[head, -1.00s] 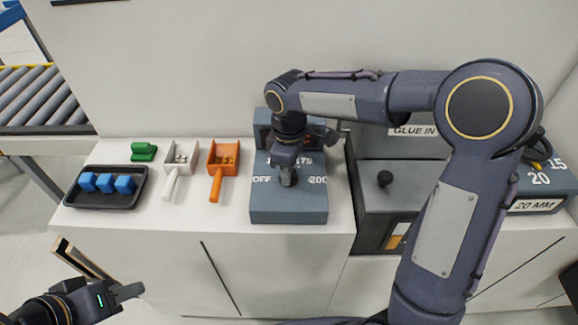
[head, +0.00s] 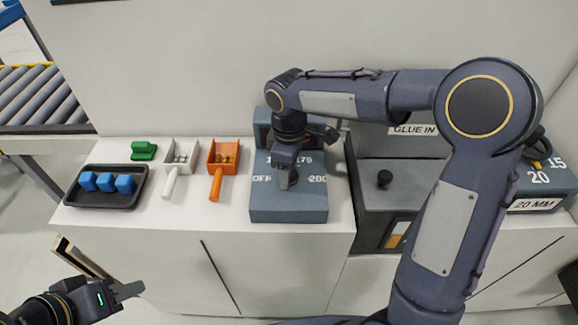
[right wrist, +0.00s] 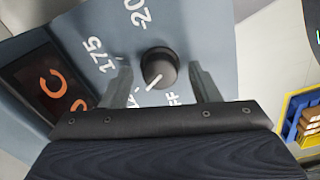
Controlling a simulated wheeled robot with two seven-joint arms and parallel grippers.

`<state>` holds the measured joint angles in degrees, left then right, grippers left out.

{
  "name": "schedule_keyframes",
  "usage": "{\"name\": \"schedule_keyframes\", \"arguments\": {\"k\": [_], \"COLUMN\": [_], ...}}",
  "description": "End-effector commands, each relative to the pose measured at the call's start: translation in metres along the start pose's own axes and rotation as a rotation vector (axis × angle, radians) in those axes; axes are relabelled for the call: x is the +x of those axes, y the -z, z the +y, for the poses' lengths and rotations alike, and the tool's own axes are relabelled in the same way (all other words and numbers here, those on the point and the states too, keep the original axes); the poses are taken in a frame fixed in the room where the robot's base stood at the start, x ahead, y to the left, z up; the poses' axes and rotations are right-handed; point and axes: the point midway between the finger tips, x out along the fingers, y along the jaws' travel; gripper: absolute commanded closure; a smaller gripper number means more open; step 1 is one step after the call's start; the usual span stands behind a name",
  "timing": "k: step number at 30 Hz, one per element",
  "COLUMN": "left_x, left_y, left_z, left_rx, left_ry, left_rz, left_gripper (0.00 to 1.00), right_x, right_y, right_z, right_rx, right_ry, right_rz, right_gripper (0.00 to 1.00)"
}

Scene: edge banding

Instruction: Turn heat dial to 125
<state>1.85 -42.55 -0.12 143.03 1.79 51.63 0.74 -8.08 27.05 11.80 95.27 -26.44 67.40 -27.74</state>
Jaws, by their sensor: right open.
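The heat dial is a dark round knob (right wrist: 158,66) with a white pointer line, on a blue-grey heater box (head: 290,208). In the right wrist view the pointer aims down-left, toward a partly hidden label starting with "12" and close to the partly hidden OFF label. The 175 and 200 labels are clear of the fingers. My right gripper (right wrist: 160,72) is open, with one finger on each side of the knob; contact is not visible. In the head view my right gripper (head: 288,181) covers the knob. My left gripper (head: 128,290) is away at lower left; its jaw opening is unclear.
A dark display (right wrist: 48,84) with orange characters is on the heater box. Left of it are an orange scoop (head: 222,158), a white scoop (head: 180,153), a green item (head: 143,150) and a black tray (head: 105,199) with blue blocks. The glue unit (head: 400,185) stands close on the right.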

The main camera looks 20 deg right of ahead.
Motion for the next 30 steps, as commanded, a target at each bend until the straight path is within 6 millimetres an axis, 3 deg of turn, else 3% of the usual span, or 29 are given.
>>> {"name": "schedule_keyframes", "arguments": {"k": [4, 16, 30], "left_x": [0.001, 0.005, 0.005], "left_y": [-0.001, -0.003, -0.003], "left_z": [-0.001, -0.002, -0.002], "left_rx": [0.000, 0.000, 0.000], "left_ry": [0.000, 0.000, 0.000], "left_rz": [0.000, 0.000, 0.000], "left_gripper": [0.64, 0.64, 0.64], "right_x": [-0.010, -0.071, -0.078], "right_y": [0.001, 0.001, 0.000], "right_z": [0.001, 0.001, 0.000], "right_rx": [0.001, 0.000, 0.000], "right_ry": [-0.003, -0.002, 0.000], "right_rz": [0.003, 0.002, 0.000], "right_gripper": [0.44, 0.44, 0.44]}}
